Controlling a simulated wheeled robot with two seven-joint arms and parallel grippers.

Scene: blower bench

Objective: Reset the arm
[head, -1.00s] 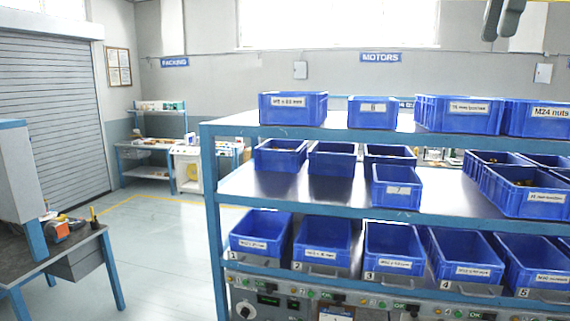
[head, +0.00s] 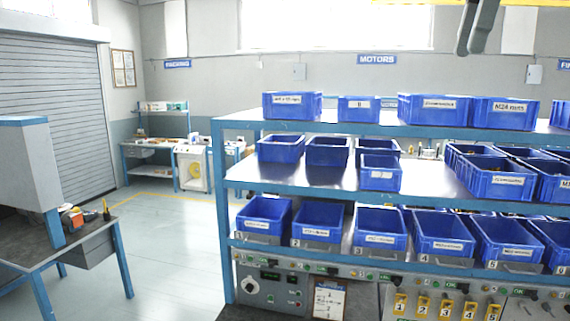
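My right gripper (head: 470,40) hangs into the top right of the head view as two dark grey, finger-like parts pointing down. It is in front of the wall and window, above the rack's top shelf in the picture, and appears to touch nothing. I see nothing held in it. The two parts overlap at this angle, so I cannot tell how far apart the fingers are. The rest of the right arm is outside the picture. My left gripper and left arm are not in view.
A blue-framed rack (head: 330,182) with several labelled blue bins fills the right side. Control panels (head: 272,287) and yellow numbered holders (head: 445,309) sit below. A dark workbench (head: 85,239) stands at left. The floor (head: 165,245) between them is clear.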

